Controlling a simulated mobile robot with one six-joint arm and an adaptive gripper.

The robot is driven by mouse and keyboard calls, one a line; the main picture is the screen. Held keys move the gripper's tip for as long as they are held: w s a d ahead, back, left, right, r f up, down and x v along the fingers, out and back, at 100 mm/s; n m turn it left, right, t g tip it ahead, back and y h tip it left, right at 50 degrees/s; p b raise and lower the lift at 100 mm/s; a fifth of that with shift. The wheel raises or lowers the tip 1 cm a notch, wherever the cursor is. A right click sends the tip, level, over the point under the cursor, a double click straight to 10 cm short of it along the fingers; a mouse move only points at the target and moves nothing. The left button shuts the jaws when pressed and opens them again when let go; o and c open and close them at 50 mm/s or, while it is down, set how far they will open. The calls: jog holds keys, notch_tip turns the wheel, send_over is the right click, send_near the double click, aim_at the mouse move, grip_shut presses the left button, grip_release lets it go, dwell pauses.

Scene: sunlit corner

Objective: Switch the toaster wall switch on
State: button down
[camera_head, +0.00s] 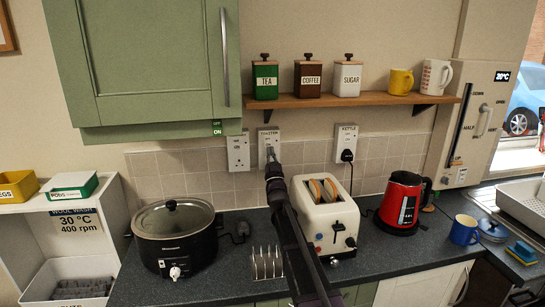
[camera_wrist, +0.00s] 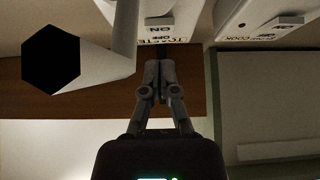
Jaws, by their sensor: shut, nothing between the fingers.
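The toaster wall switch (camera_head: 268,137) is a white plate on the wall between two other plates. The rocker's position is not clear. The cream toaster (camera_head: 326,217) stands on the counter with bread in its slots.
A neighbouring switch plate (camera_head: 238,150) is on the left, and the kettle plate (camera_head: 346,139) with a black plug is on the right. A shelf (camera_head: 340,100) with canisters and mugs is above. A slow cooker (camera_head: 176,238), toast rack (camera_head: 266,264) and red kettle (camera_head: 401,203) stand below.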

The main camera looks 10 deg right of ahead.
jog(key=shift+w+f, duration=0.25)
jog(key=shift+w, duration=0.95)
jog(key=shift+a, duration=0.1)
